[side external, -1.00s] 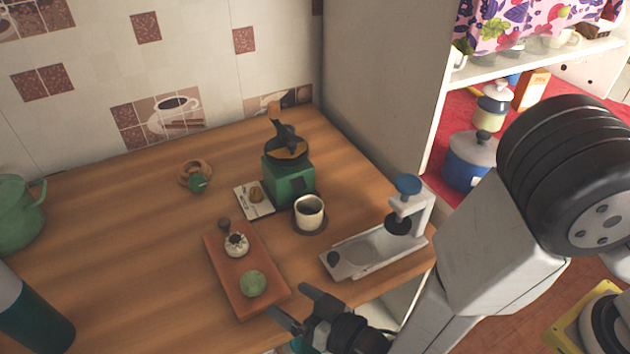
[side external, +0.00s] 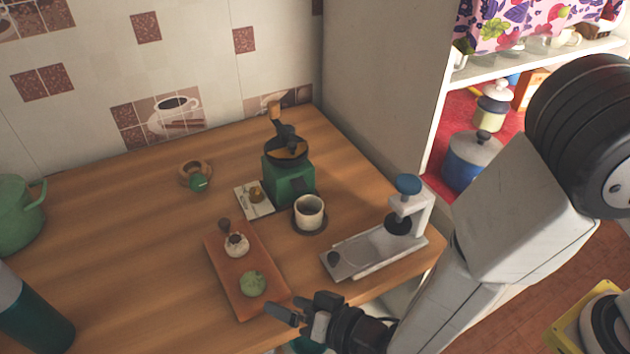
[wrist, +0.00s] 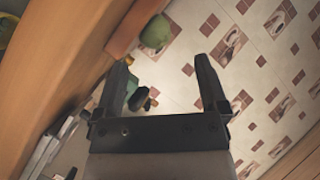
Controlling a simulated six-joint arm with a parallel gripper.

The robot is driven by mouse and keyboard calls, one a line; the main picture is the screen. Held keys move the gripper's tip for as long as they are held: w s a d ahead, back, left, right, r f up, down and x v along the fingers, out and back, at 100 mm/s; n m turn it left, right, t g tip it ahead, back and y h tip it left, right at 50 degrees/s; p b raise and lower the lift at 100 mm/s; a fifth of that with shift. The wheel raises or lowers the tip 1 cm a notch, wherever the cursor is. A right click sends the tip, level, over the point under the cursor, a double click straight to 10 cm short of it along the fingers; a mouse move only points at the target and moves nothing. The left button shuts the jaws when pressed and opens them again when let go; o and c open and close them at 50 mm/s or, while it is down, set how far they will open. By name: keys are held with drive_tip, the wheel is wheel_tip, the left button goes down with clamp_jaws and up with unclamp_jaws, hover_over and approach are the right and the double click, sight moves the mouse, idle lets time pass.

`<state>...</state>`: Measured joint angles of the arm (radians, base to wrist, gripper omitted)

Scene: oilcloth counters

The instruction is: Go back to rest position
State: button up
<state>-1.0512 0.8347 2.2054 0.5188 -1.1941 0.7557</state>
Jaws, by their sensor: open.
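My gripper (side external: 297,308) is at the front edge of the wooden counter (side external: 130,240) in the side external view, near the front end of the red-brown tray. In the wrist view my gripper (wrist: 162,88) has its two black fingers spread apart, with nothing held between them. Through the gap I see the green grinder (wrist: 137,98) and the tiled wall (wrist: 265,60).
The tray (side external: 222,268) holds a green round item (side external: 252,284) and a small pale pot (side external: 237,245). A green bottle (side external: 35,318) stands at left.

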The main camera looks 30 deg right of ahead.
drive_tip(key=m, duration=0.1)
drive_tip(key=m+g, duration=0.1)
drive_tip(key=m, duration=0.1)
drive_tip(key=shift+s+g, duration=0.3)
drive_tip(key=s+d+f+n+g+h, duration=0.25)
drive_tip(key=s+f+g, duration=0.55)
drive_tip(key=f, duration=0.4)
drive_tip(key=w+d+m+g+h, duration=0.15)
drive_tip(key=d+m+h, duration=0.5)
drive_tip(key=d, duration=1.15)
drive_tip(key=s+d+r+m+g, duration=0.1)
drive_tip(key=s+d+m+g, duration=0.55)
drive_tip(key=d, duration=0.55)
drive_tip(key=w+d+r+n+t, duration=0.2)
drive_tip(key=w+r+n+t, duration=0.2)
drive_tip(key=r+n, duration=0.4)
drive_tip(key=w+d+r+n+t+y, duration=0.1)
drive_tip(key=w+d+r+n+t, duration=0.1)
drive_tip(key=w+r+n, duration=0.5)
wheel_tip(320, 180, up, 3)
drive_tip(key=shift+w+r+n+t, duration=0.1)
drive_tip(key=shift+w+n+t, duration=0.2)
drive_tip(key=shift+n+t, duration=0.55)
